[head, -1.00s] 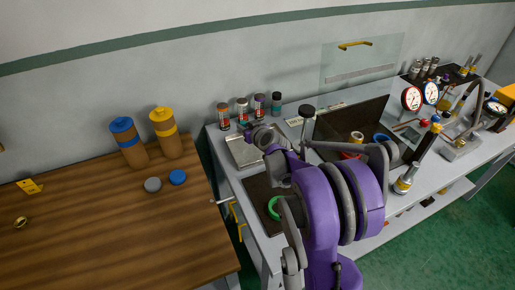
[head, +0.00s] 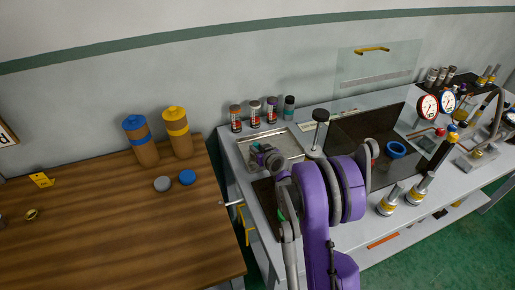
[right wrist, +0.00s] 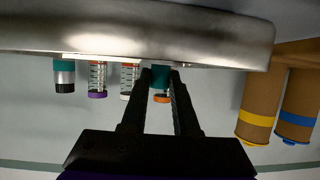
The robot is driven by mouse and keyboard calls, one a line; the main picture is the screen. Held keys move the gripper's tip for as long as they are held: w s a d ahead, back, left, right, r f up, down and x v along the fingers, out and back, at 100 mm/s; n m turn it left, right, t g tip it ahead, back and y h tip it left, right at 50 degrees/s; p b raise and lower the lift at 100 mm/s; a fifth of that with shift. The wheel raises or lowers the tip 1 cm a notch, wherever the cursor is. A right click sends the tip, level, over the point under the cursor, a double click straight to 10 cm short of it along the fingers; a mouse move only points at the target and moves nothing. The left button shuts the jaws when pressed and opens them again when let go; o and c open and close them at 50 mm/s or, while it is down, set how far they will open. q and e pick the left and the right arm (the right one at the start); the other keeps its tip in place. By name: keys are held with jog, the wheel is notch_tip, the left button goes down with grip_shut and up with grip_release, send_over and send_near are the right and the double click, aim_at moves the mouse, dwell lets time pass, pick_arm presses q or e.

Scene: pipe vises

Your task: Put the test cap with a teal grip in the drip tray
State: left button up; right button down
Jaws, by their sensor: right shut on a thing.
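The drip tray (head: 288,143) is a shallow metal tray at the back left of the grey bench. My right gripper (head: 257,152) is above the tray's left part in the head view. In the right wrist view, which is upside down, the gripper (right wrist: 160,80) is shut on the teal grip of the test cap (right wrist: 160,75). The rest of the cap is hidden there, where a metal edge that looks like the tray (right wrist: 130,42) crosses the view. I cannot tell whether the cap touches the tray. My left gripper is out of view.
Several small jars (head: 254,113) stand behind the tray by the wall. A black knob on a post (head: 321,116) rises right of the tray. A dark mat (head: 264,196) lies in front, under my arm. A blue ring (head: 396,149) lies further right. A wooden table (head: 120,225) stands left.

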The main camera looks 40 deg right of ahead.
jog(key=shift+f, duration=0.2)
jog(key=c, duration=0.7)
grip_release()
jog(key=shift+r, duration=0.1)
jog(key=shift+r, duration=0.15)
jog(key=v, duration=1.2)
jog(key=s+a+n+g+y, duration=0.1)
jog(key=a+n+g+y, duration=0.15)
jog(key=a, duration=0.85)
jog(key=s+a+g, duration=0.1)
jog(key=s+a, duration=0.3)
jog(key=s+a+g+y, duration=0.1)
jog(key=s+a, duration=0.3)
jog(key=a, duration=0.1)
jog(key=s+a+g+y, duration=0.1)
jog(key=s+a, duration=0.3)
jog(key=a, duration=0.1)
jog(key=shift+s+a+f+n+g, duration=0.1)
jog(key=shift+s+f+n+g, duration=0.15)
jog(key=shift+f, duration=0.05)
jog(key=shift+g+h, duration=0.45)
jog(key=shift+g, duration=0.45)
jog(key=s, duration=0.4)
jog(key=s+a+f, duration=0.1)
jog(key=s, duration=0.1)
jog(key=shift+s+a, duration=0.1)
jog(key=shift+s, duration=0.2)
